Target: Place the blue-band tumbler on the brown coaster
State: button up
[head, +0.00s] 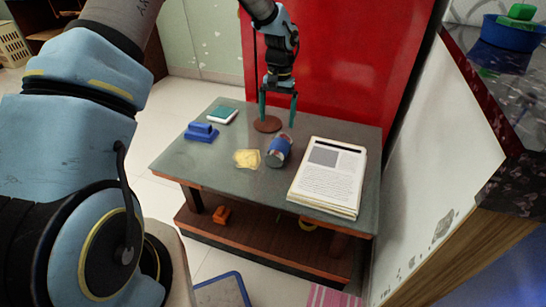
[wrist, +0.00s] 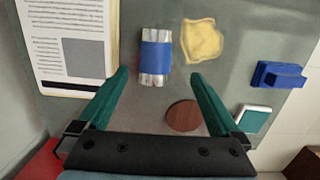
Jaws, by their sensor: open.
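The blue-band tumbler (head: 279,151) appears to lie on its side on the grey table, with silvery ends and a wide blue band. It also shows in the wrist view (wrist: 155,57), just beyond my fingertips. The round brown coaster (head: 267,126) lies flat behind the tumbler, and nothing is on it. In the wrist view, the coaster (wrist: 184,115) shows below, between my fingers and nearer the right one. My gripper (head: 278,119) is open and empty, pointing down above the coaster area. In the wrist view, its fingertips (wrist: 159,74) are wide apart and clear of the tumbler.
A yellow crumpled-looking item (head: 247,159) lies left of the tumbler. A stack of printed paper (head: 329,177) lies to its right. A blue block-shaped object (head: 201,132) and a teal-and-white item (head: 222,116) are on the left. A red panel (head: 330,60) stands behind the table.

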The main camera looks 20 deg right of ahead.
aim_at(279, 142)
jog(key=shift+s+d+f, duration=0.1)
jog(key=shift+d+f, duration=0.25)
jog(key=shift+f, duration=0.3)
jog(key=f, duration=1)
jog(key=shift+s+a+b, duration=0.2)
jog(key=shift+s+b, duration=0.1)
jog(key=shift+b, duration=0.1)
jog(key=shift+c, duration=0.2)
